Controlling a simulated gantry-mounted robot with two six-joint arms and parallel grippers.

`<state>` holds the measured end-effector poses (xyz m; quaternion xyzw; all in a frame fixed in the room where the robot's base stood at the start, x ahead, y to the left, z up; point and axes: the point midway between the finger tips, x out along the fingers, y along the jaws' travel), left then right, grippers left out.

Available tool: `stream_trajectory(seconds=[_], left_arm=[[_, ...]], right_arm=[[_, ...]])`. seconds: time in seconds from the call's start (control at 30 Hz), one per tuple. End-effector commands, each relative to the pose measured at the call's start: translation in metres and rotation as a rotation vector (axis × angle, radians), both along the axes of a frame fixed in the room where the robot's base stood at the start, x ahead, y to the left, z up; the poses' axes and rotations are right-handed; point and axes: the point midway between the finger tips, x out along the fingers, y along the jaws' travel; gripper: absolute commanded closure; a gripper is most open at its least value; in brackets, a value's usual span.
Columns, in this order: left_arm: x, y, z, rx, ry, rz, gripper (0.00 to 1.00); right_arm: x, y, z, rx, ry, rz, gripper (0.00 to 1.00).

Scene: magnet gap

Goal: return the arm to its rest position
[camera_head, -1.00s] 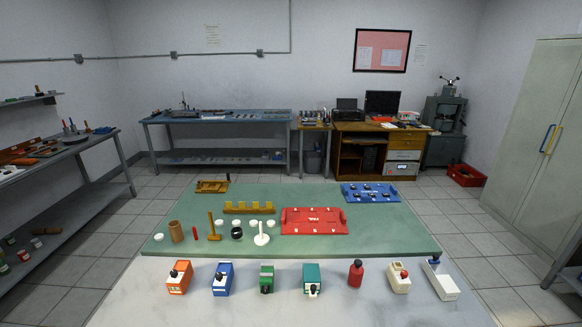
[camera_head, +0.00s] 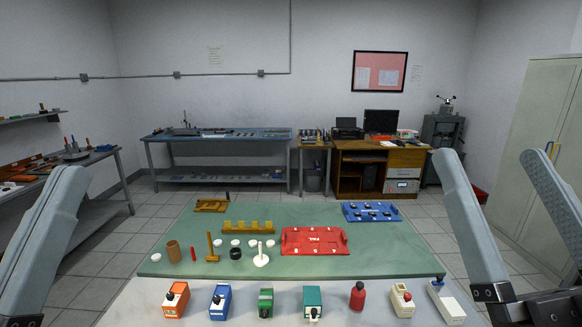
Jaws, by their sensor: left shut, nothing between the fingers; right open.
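My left gripper (camera_head: 68,178) stands upright at the left edge, its fingers shut and empty. My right gripper (camera_head: 491,157) stands upright at the right edge, its two fingers wide apart with nothing between them. Both are close to the camera, on either side of the table, and hold none of the objects. The rest of both arms is mostly out of frame.
A green mat (camera_head: 385,255) carries a red tray (camera_head: 300,236), a blue tray (camera_head: 371,218), a yellow rack (camera_head: 248,230), a brown cup (camera_head: 173,250) and several white discs. Several small coloured boxes and a red bottle (camera_head: 357,296) line the front. The air between my grippers is clear.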

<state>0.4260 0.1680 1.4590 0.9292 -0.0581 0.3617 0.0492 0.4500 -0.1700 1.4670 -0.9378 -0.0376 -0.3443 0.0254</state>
Motion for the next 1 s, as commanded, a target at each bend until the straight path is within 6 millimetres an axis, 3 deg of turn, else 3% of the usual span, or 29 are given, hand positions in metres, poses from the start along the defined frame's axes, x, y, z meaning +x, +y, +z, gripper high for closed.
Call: stream_trajectory(seconds=[0.03,0.07,0.1,0.37,0.7,0.83,1.0], left_arm=[[-0.016,0.007,0.017,0.023,-0.054,0.048,1.00],[-0.025,0.011,0.026,0.038,-0.085,0.078,1.00],[-0.030,0.013,0.050,0.048,-0.101,0.098,1.00],[-0.026,0.011,0.158,0.045,-0.087,0.088,1.00],[-0.025,0.011,0.323,0.044,-0.085,0.087,1.00],[-0.025,0.011,0.360,0.044,-0.085,0.085,1.00],[-0.025,0.011,0.373,0.044,-0.084,0.085,1.00]], right_arm=[[-0.028,-0.007,0.011,-0.009,-0.072,-0.018,0.00],[-0.044,-0.009,0.017,-0.013,-0.113,-0.028,0.00],[-0.054,-0.011,0.040,-0.018,-0.137,-0.034,0.00],[-0.049,-0.009,0.150,-0.016,-0.124,-0.030,0.00],[-0.048,-0.009,0.315,-0.016,-0.122,-0.029,0.00],[-0.048,-0.009,0.353,-0.016,-0.122,-0.029,0.00],[-0.048,-0.009,0.365,-0.016,-0.122,-0.029,0.00]])
